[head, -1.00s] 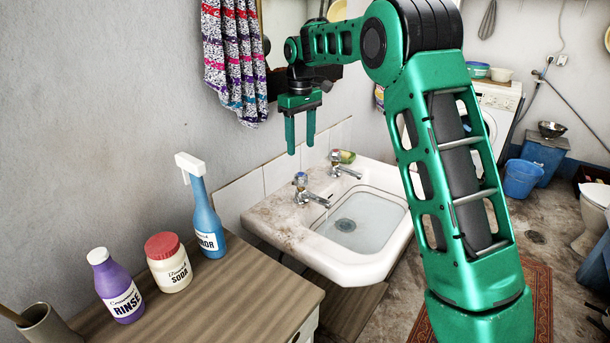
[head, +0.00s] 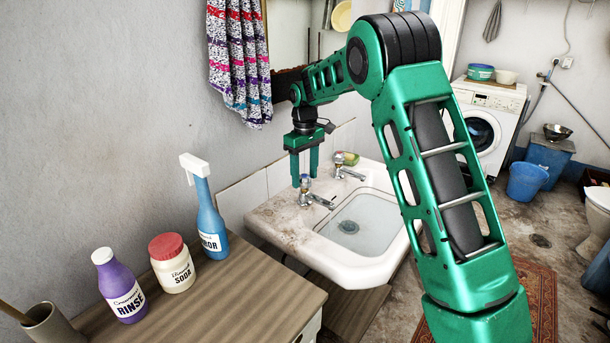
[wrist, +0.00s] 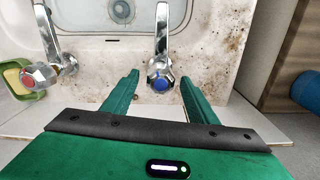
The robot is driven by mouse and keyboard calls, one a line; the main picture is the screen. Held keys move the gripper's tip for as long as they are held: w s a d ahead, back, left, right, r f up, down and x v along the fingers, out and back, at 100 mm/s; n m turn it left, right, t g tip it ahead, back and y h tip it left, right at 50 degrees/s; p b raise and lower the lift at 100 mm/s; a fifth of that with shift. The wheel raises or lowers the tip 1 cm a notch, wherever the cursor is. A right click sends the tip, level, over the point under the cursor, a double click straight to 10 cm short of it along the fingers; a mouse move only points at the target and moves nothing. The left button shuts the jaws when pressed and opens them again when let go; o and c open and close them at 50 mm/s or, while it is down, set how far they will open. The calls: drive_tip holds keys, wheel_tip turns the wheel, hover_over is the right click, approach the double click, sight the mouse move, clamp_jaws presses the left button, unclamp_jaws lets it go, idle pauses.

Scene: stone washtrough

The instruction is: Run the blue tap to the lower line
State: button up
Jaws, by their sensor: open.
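The blue tap (head: 307,194), chrome with a blue-capped knob, stands on the back ledge of the stained white basin (head: 350,267). In the wrist view the blue knob (wrist: 160,80) lies between my fingertips, its spout pointing into the bowl. My gripper (head: 304,179), green, is open with its fingers pointing down at the knob, one on each side in the picture; I cannot tell whether they touch it. The second tap (head: 345,172) has a red cap in the wrist view (wrist: 40,76). The bowl shows a round drain (head: 348,227); I cannot make out any level lines or running water.
A yellow-green sponge in a dish (head: 347,157) sits behind the red tap. A wooden counter (head: 235,295) at front left bears a blue spray bottle (head: 209,220), a soda jar (head: 172,268) and a purple rinse bottle (head: 120,290). A patterned towel (head: 238,60) hangs on the wall.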

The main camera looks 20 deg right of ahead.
sight(304, 175)
drive_tip(key=c, duration=1.1)
drive_tip(key=shift+o, duration=0.2)
drive_tip(key=shift+m, duration=1.7)
drive_tip(key=o, duration=1.1)
drive_tip(key=shift+c, duration=0.2)
drive_tip(key=shift+r, duration=0.1)
wheel_tip(304, 175, up, 11)
drive_tip(key=shift+f, duration=0.2)
drive_tip(key=shift+w, duration=0.1)
